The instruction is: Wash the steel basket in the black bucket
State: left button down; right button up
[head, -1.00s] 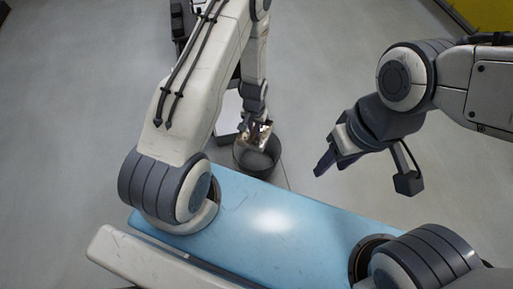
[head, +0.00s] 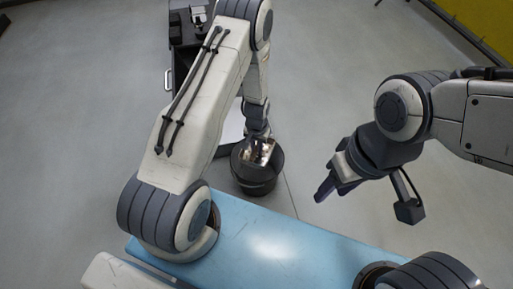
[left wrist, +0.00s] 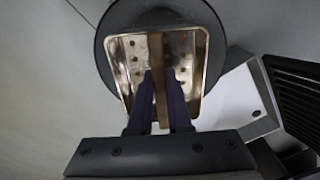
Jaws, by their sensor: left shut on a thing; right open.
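The steel basket (head: 261,151) is a small shiny metal pan with holes. It sits at the mouth of the round black bucket (head: 257,184), which stands on the floor. My left gripper (head: 257,138) reaches down from above and is shut on the basket. How deep the basket is in the bucket I cannot tell. My right gripper (head: 323,189) is open and empty, right of the bucket.
A dark cabinet (head: 183,60) with a pale handle stands behind my left arm. A white surface (left wrist: 232,95) lies beside the bucket in the left wrist view. Grey floor (head: 320,60) around and right of the bucket is clear. A yellow panel is at the far right.

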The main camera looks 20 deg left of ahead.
notch_tip(320, 180, down, 16)
jog(key=b, duration=1.5)
jog(key=shift+r, duration=0.1)
